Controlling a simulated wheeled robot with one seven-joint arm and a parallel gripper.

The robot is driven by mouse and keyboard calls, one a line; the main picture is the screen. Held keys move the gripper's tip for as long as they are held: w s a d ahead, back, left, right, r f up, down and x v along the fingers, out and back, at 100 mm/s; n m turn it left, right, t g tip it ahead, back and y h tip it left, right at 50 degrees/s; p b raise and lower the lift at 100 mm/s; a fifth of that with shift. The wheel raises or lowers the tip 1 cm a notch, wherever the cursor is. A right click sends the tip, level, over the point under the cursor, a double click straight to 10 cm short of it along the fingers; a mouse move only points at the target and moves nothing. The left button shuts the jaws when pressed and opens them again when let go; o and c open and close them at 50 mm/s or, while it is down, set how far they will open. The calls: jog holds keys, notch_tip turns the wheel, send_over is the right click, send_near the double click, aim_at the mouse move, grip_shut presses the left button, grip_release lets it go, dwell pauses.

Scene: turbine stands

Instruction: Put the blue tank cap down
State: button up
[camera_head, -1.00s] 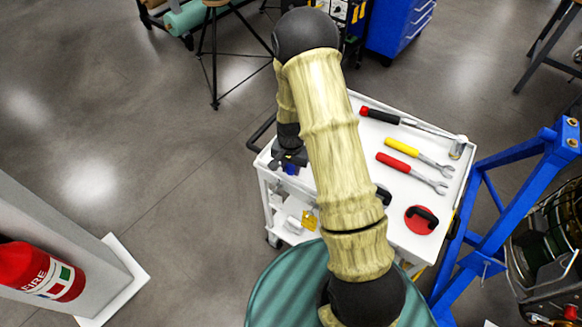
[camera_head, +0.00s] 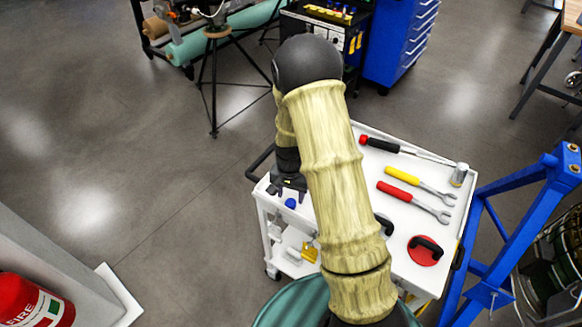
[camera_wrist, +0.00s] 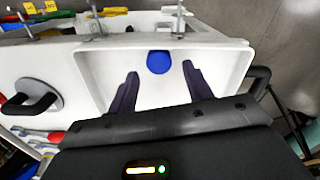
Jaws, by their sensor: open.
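The blue tank cap (camera_head: 290,203) is a small round blue piece on the white top of the cart (camera_head: 385,161), near its left edge. In the wrist view the cap (camera_wrist: 158,62) lies by the inner wall of the white tray surface. My gripper (camera_head: 288,191) is over the cart's left end, just behind the cap in the head view. In the wrist view its two dark fingers (camera_wrist: 160,72) are spread wide, with the cap between and just beyond their tips, touching neither. My arm hides part of the cart top.
A blue stand (camera_head: 515,215) is close on the right. Open floor lies to the left.

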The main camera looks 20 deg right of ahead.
aim_at(292, 202)
notch_tip(292, 202, up, 14)
jog(key=b, duration=0.1)
jog(key=shift+d, duration=0.15)
jog(key=shift+s, duration=0.15)
dwell(0.5)
